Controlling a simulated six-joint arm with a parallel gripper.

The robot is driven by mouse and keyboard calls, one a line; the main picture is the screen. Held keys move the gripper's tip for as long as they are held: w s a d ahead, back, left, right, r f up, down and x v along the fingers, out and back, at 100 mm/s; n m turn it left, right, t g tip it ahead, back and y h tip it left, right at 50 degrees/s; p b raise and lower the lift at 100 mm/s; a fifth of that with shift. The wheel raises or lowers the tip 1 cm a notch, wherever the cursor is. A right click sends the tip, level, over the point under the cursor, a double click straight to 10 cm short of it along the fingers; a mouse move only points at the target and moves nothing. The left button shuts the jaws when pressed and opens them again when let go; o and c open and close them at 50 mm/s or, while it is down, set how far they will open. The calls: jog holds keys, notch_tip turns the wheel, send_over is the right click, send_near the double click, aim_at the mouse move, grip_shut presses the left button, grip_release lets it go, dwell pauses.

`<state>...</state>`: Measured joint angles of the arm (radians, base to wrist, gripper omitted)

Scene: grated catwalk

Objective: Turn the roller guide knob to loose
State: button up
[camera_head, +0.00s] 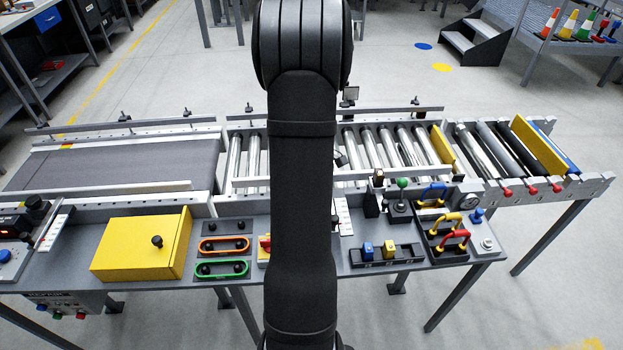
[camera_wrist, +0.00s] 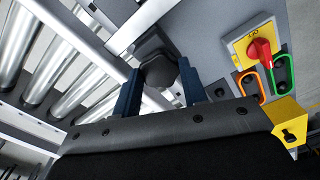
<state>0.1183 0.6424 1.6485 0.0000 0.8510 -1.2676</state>
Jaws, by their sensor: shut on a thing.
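The roller guide knob (camera_wrist: 160,73) is a dark, lobed knob beside the conveyor rollers. It shows in the middle of the wrist view. My gripper (camera_wrist: 158,68) has its two dark blue fingers on either side of the knob and is shut on it. In the head view my own arm covers the middle of the scene, so the gripper and the held knob are hidden there. No loose or tight mark at the knob can be read in these views.
Steel rollers (camera_head: 385,147) lie behind the panel. A red rotary switch (camera_wrist: 259,52) on a yellow plate, orange (camera_head: 222,245) and green (camera_head: 222,269) handles and a yellow box (camera_head: 140,245) are close by. A green-topped lever (camera_head: 402,184) and red and yellow handles stand right.

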jog(key=o, duration=1)
notch_tip(320, 180, up, 18)
jog(key=shift+f, duration=0.25)
jog(key=shift+f, duration=0.1)
notch_tip(320, 180, down, 17)
jog(key=shift+f, duration=0.15)
dwell(0.3)
